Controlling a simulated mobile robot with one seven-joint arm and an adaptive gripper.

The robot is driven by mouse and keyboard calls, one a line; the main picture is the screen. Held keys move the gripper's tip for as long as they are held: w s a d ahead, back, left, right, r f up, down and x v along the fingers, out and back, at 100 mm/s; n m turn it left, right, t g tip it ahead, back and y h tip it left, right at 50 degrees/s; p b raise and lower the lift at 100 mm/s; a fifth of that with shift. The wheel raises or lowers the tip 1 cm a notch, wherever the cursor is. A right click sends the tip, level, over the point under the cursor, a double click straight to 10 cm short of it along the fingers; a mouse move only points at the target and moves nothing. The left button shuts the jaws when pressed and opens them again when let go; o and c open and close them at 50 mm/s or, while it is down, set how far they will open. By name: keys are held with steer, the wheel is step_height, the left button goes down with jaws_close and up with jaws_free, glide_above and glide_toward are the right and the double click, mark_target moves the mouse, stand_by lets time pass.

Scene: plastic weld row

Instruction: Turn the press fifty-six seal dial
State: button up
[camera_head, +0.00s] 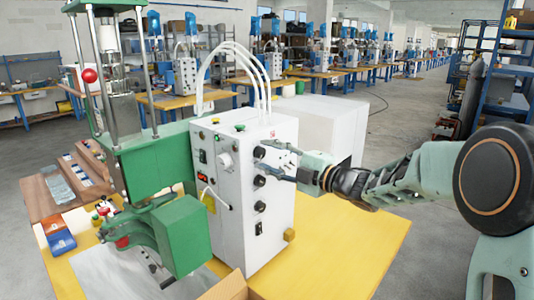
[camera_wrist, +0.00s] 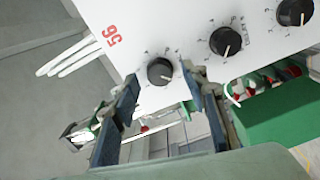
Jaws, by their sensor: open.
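The white control box (camera_head: 268,215) of the press has a column of black dials on its side panel. The top dial (camera_head: 259,152) is right by my gripper (camera_head: 264,156). In the wrist view a red "56" marks the panel (camera_wrist: 142,22), and three black dials with white pointer lines show. The nearest dial (camera_wrist: 160,71) lies between the tips of my open gripper (camera_wrist: 161,80), with space on both sides. The middle dial (camera_wrist: 225,41) and the far dial (camera_wrist: 292,12) are outside the fingers. The dial labels are too small to read surely, so I cannot tell which is the seal dial.
The green press (camera_head: 160,160) stands left of the box on a yellow table (camera_head: 350,245). A white block-like box (camera_head: 325,125) stands behind. White hoses (camera_head: 245,65) arch from the box top. A cardboard box (camera_head: 228,288) is at the front edge. The table's right side is clear.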

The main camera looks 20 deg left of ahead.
steer(key=shift+w+a, duration=0.2)
steer(key=shift+a, duration=0.3)
jaws_close()
steer(key=shift+m, duration=0.4)
steer(key=m+p, duration=0.3)
steer(key=m, duration=0.1)
steer(key=shift+r+m, duration=0.1)
steer(key=shift+m, duration=0.2)
steer(key=shift+m+p, duration=1.35)
steer(key=shift+m, duration=1.25)
